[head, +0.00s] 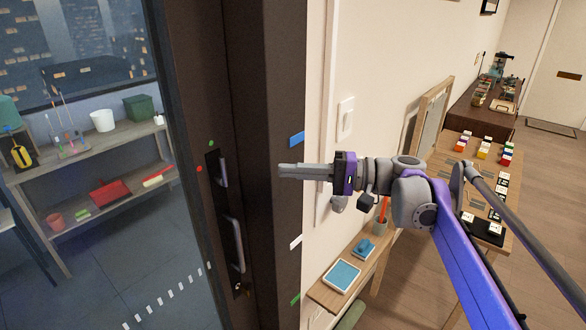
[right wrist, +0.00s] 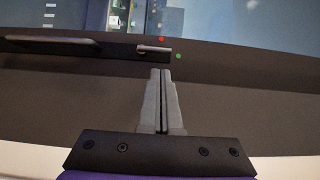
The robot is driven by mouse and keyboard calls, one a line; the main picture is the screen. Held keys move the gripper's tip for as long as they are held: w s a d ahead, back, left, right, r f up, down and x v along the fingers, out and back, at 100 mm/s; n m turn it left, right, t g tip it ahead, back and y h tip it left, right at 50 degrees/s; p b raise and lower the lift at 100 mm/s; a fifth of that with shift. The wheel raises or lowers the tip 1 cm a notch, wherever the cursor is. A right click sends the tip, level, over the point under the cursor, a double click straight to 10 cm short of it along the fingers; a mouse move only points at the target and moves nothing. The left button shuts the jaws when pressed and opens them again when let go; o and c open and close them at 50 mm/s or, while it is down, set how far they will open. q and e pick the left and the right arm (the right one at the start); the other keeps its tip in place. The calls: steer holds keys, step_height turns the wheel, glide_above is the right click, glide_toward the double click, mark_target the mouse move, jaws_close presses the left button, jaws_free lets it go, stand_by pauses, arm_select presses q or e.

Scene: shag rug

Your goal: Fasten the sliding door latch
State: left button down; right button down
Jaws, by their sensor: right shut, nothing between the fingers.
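The dark sliding door frame (head: 215,70) stands upright left of the wall. A small metal latch lever (head: 222,170) sits on a dark plate, with a green dot (head: 211,143) above and a red dot (head: 199,169) to its left. In the right wrist view the lever (right wrist: 153,48) lies along the plate, one end near the green dot (right wrist: 178,56); the red dot (right wrist: 161,39) is above it. My right gripper (head: 284,170) is shut and empty, right of the latch and apart from it. In the wrist view its fingertips (right wrist: 161,72) point toward the lever. My left gripper is out of view.
A pull handle (head: 236,245) projects below the latch, with a keyhole under it. Blue, white and green marks line the frame edge. Right of it are a light switch (head: 346,118), a low shelf (head: 330,300) and tables. Shelving (head: 100,165) stands beyond the glass.

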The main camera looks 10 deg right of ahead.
mark_target(225, 167)
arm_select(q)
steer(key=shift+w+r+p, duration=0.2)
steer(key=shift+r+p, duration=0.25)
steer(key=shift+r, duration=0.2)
arm_select(e)
steer(key=x, duration=1)
steer(key=shift+a, duration=0.25)
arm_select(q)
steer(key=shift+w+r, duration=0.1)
arm_select(e)
steer(key=shift+s, duration=0.1)
